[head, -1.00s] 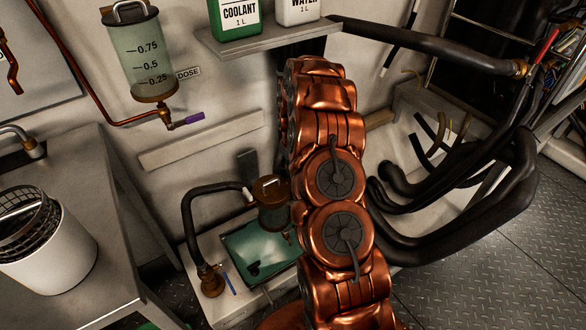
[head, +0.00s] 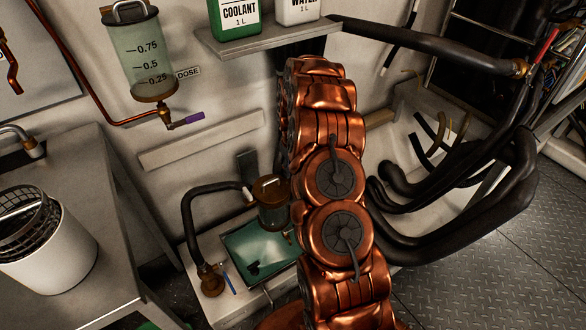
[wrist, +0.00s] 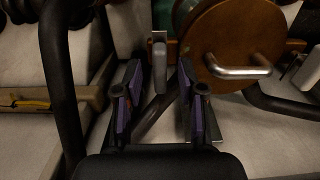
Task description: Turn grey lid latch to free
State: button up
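In the wrist view, my gripper (wrist: 157,80) is open, its two purple-padded fingers apart with nothing held. A small grey latch (wrist: 159,62) with a rounded top hangs just beyond the fingertips, in line with the gap between them. I cannot tell whether it is between the pads in depth. To its right is a round brown lid (wrist: 225,38) with a silver bar handle (wrist: 238,70). In the head view, a small canister with a brown lid (head: 270,186) stands left of my copper arm. My gripper and the latch are hidden there.
A black hose (head: 210,192) arches left of the canister, above a teal tray (head: 240,250). A shelf (head: 270,38) with bottles is above. Thick black hoses (head: 450,240) crowd the right side. In the wrist view, a dark hose (wrist: 60,90) runs close on the left.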

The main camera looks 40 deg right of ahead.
jog(key=shift+r, duration=0.1)
notch_tip(320, 180, up, 12)
dwell(0.6)
dwell(0.4)
